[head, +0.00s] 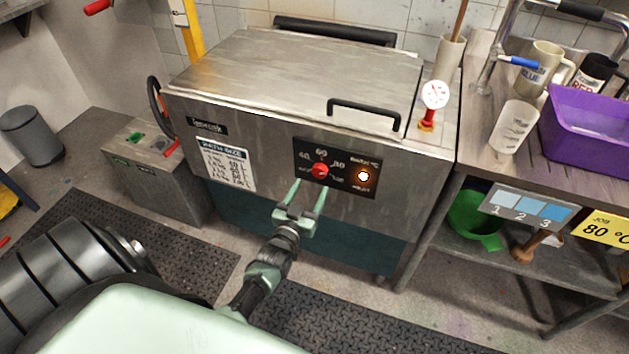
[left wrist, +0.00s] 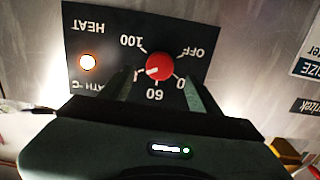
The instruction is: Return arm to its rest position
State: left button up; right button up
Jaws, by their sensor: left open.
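A red knob (head: 320,170) sits on the black control panel (head: 344,185) on the steel tank's front. In the left wrist view the dial appears upside down; the red knob's (left wrist: 159,67) white mark points lower left, on the side between 60 and 100, where a finger hides part of the scale. A lamp on the panel (head: 364,176) glows. My left gripper (head: 307,197) is open and empty in front of the panel, its fingers pointing at the knob. In the left wrist view, the left gripper (left wrist: 162,92) has a finger on each side of the knob, apparently clear of it.
The steel tank (head: 270,85) has a black lid handle and a gauge (head: 435,95). A bench at right holds a purple tub (head: 590,125), a beaker (head: 513,127) and mugs. A yellow card (head: 605,228) reads 80 °C. A grey box (head: 150,165) stands left of the tank.

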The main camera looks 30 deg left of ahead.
pick_arm(q)
jog(key=shift+v, duration=1.2)
